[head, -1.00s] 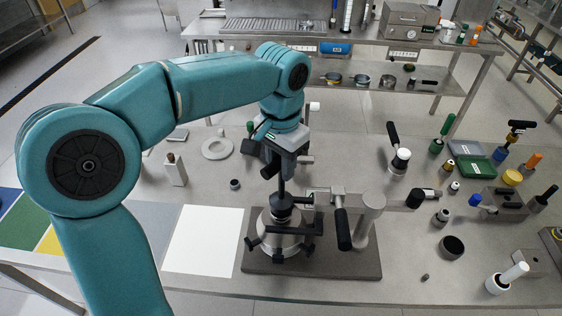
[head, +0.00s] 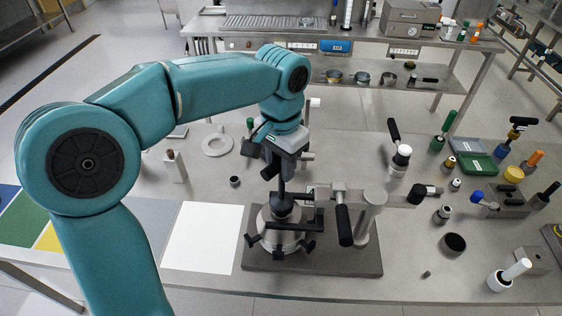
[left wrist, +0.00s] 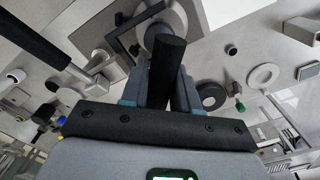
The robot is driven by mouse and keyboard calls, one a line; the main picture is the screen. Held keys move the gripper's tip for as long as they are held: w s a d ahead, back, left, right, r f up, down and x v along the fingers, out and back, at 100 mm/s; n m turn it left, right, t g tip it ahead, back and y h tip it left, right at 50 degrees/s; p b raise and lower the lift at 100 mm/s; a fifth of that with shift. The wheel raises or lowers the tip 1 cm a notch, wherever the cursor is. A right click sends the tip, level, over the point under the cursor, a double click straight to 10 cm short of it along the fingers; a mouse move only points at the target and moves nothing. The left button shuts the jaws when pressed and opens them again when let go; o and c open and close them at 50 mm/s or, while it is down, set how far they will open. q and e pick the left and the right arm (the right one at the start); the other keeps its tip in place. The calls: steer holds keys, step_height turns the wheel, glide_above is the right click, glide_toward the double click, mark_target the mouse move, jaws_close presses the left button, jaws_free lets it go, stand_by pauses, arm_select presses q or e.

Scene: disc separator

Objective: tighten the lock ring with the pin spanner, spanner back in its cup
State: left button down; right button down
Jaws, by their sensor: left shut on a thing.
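My left gripper (head: 284,172) points down over the separator bowl (head: 280,236). It is shut on the dark upright handle of the pin spanner (head: 282,187). In the left wrist view the handle (left wrist: 167,70) stands between the fingers. The spanner's lower end meets the dark top of the bowl. The lock ring is largely hidden there, and I cannot tell whether the pins sit in its holes. The bowl stands on a dark base plate (head: 340,262) with black knobs around it. My right gripper is not in view. I cannot tell which container is the spanner's cup.
A post (head: 370,215) with a black-handled arm (head: 343,225) stands close to the right of the bowl. A white sheet (head: 203,238) lies left of the plate. A pale ring (head: 217,145) lies behind. Handled tools, small cups and a green tray (head: 480,163) crowd the right side.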

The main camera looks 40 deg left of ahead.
arm_select(q)
steer(key=shift+f, duration=0.1)
stand_by(0.4)
steer(key=shift+f+b, duration=0.4)
steer(key=shift+f, duration=0.15)
steer(key=shift+m+p, duration=0.45)
steer(key=shift+m, duration=0.75)
steer(key=m, duration=0.3)
steer(key=shift+p, duration=0.35)
steer(key=shift+f+m, duration=0.15)
steer(key=shift+m, duration=0.65)
